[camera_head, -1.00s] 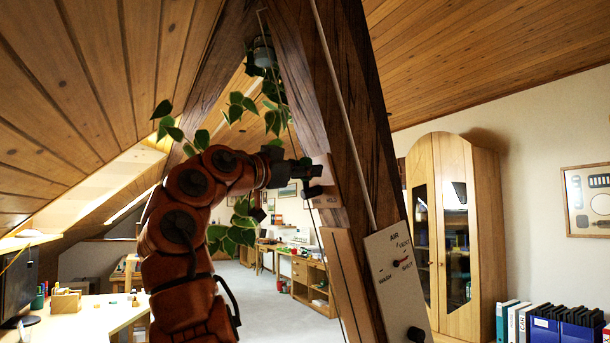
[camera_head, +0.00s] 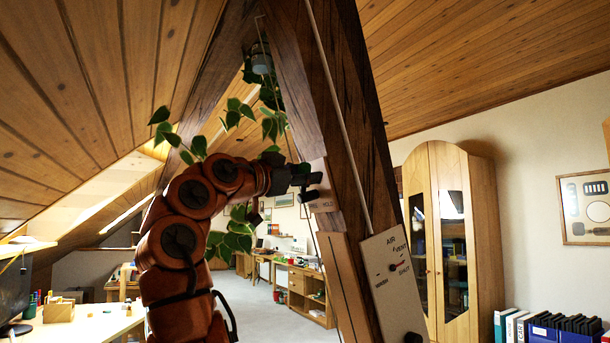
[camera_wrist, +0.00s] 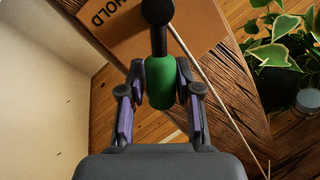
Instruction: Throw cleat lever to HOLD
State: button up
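The cleat plate (camera_head: 323,192) is mounted on the slanted timber brace, with HOLD lettered on its right side. A dark lever part (camera_head: 309,196) sticks out from it. In the wrist view the lever has a dark rod and round hub and a green grip (camera_wrist: 168,84); the plate (camera_wrist: 205,30) is behind it, with HOLD at its upper left. My gripper (camera_head: 300,179) is at the plate. In the wrist view its fingers (camera_wrist: 161,80) stand on both sides of the green grip, with a small gap on the left; contact on the right is unclear.
The timber brace (camera_head: 350,130) carries a pale cord and an AIR VENT/SHUT panel (camera_head: 392,280) below the cleat. Leafy plant stems (camera_head: 240,235) hang close behind my arm. A wooden cabinet (camera_head: 477,230) stands at right, a desk (camera_head: 90,322) at left.

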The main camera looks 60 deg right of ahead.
jog(key=o, duration=0.3)
jog(key=shift+a, duration=0.1)
jog(key=v, duration=1.1)
jog(key=shift+a, duration=0.4)
jog(key=shift+w, duration=0.2)
